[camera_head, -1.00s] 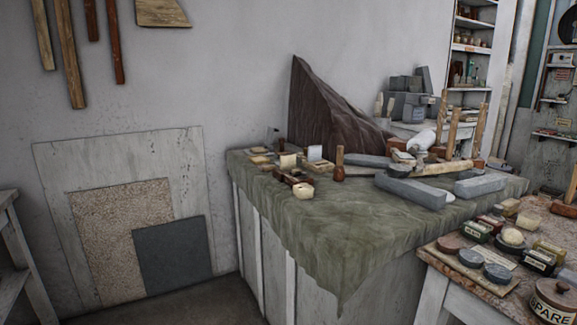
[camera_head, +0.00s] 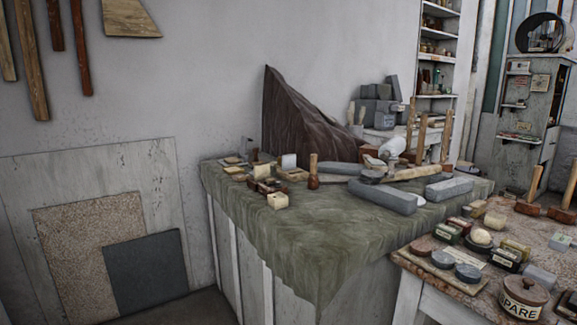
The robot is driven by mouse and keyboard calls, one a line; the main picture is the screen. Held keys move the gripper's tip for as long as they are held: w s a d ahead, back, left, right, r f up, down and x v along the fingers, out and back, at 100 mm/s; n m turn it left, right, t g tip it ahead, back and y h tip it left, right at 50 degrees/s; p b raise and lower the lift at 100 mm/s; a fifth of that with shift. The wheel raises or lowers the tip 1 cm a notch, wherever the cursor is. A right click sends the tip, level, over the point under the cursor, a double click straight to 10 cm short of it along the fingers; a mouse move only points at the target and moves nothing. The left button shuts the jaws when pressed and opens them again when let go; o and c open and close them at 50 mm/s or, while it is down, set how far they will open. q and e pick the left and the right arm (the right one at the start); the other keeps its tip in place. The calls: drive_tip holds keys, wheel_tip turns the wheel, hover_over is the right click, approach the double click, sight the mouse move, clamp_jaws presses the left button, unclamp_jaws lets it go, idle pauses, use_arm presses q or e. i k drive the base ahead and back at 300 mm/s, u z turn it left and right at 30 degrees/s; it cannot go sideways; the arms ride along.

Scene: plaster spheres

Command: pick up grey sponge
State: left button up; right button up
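I cannot make out for certain which thing is the grey sponge. A small pale grey block (camera_head: 539,276) lies on the right-hand table (camera_head: 462,225), behind a lidded pot. Two dark grey round pieces, a nearer one (camera_head: 468,272) and a farther one (camera_head: 442,259), lie on a board at that table's left side. Larger grey blocks, one long (camera_head: 382,196) and one shorter (camera_head: 449,188), lie on the cloth-covered table. Neither of my grippers is in view.
The green cloth (camera_head: 300,235) hangs over the front of the middle table. A pot marked "PARE" (camera_head: 523,297) stands at the right table's near edge. Small tins and blocks crowd that table. Panels (camera_head: 145,270) lean on the wall at left.

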sight(547, 279)
drive_tip(key=z, duration=1.6)
